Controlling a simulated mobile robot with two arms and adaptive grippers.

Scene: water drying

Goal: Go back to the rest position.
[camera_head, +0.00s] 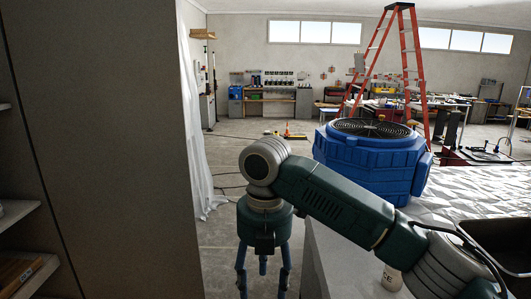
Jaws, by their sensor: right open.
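My right arm comes in from the lower right, bends at a grey joint and ends in my right gripper (263,277). The gripper points down with its blue fingers spread, and nothing shows between them. It hangs in front of the open floor, left of the grey counter (325,262). The fingertips run close to the bottom edge of the picture. My left gripper is not in view.
A tall grey-brown panel (105,140) and shelves (25,275) fill the left. A blue drying fan (375,165) stands behind my arm, with an orange ladder (413,60) beyond. A white container (391,279) is partly hidden below my forearm. White sheeting (470,190) lies at right.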

